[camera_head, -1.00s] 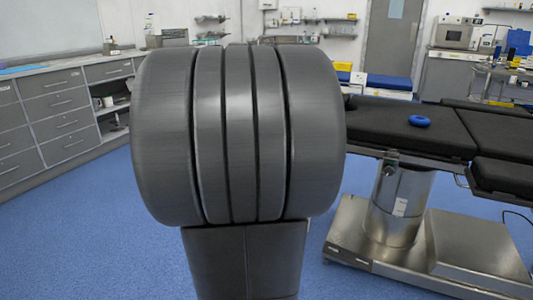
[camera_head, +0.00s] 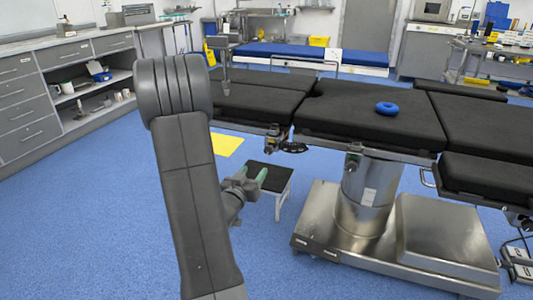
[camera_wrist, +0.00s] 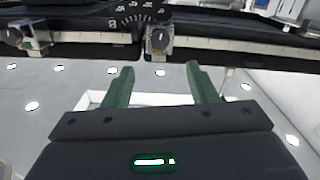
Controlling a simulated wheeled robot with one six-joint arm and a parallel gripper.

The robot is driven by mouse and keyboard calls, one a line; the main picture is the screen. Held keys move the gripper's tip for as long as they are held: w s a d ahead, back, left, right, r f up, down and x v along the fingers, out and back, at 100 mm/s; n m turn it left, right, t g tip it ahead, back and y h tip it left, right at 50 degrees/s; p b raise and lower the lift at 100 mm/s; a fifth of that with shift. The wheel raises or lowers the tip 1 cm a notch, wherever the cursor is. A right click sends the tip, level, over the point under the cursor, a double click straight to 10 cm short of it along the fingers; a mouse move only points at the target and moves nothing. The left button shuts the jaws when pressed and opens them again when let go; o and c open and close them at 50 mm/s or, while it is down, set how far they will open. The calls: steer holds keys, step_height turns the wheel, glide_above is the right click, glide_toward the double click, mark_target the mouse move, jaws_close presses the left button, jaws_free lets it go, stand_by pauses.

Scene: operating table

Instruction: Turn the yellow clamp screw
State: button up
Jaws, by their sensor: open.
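My gripper (camera_head: 251,174) has green fingers that are apart and empty. It is low in front of the operating table (camera_head: 370,125), below its side rail. In the wrist view my gripper (camera_wrist: 159,70) points toward the rail. A clamp (camera_head: 273,136) sits on the rail in the head view, above and a little right of my gripper. In the wrist view a clamp with a round grey knob (camera_wrist: 160,39) is beyond the gap between the fingertips, not touched. Another clamp (camera_wrist: 22,37) is at the left.
A small step stool (camera_head: 273,177) stands on the floor just beyond my gripper. The metal table column (camera_head: 372,195) and wide base (camera_head: 440,235) are to the right. A blue ring (camera_head: 386,108) lies on the table. Grey cabinets (camera_head: 85,80) line the left wall.

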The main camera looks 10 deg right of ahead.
mark_target(268, 152)
steer(key=b+x, duration=0.1)
steer(key=x, duration=1.1)
steer(key=shift+d+b, duration=0.1)
steer(key=shift+b, duration=0.3)
steer(key=c, duration=1)
steer(key=shift+o, duration=0.2)
steer(key=shift+f, duration=0.1)
